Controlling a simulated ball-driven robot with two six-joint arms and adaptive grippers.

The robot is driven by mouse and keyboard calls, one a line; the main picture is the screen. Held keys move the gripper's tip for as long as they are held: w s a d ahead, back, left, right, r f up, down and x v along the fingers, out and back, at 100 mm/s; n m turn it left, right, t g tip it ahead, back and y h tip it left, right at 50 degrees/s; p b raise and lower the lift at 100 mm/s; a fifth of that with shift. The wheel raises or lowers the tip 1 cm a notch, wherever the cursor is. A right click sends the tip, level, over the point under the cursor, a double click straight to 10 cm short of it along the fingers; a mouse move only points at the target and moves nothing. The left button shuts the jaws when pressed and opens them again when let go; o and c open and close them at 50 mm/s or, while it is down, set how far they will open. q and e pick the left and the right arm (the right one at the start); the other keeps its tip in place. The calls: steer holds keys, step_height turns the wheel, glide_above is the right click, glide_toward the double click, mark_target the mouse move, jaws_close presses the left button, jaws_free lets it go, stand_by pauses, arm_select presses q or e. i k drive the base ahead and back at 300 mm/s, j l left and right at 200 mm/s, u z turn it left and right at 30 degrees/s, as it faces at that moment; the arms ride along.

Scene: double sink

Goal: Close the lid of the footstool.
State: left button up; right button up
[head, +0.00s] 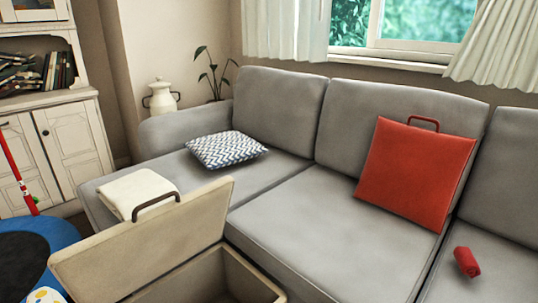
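The beige footstool (252,275) stands at the bottom of the head view, in front of the grey sofa. Its lid (150,240) is raised and tilted up on the left side, with a dark handle (157,203) on its upper edge. The box is open on the right of the lid, and its visible inside looks empty. The lower part of the footstool is cut off by the frame. Neither of my grippers shows in the view.
The grey sofa (300,215) fills the middle and right. On it lie a folded cream cloth (135,190), a zigzag cushion (226,149), a red cushion (415,170) and a small red roll (466,262). A blue-and-black round rug (55,235) lies at left by a white cabinet (75,145).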

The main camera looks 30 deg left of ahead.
mark_target(108, 266)
steer(key=u, duration=1.6)
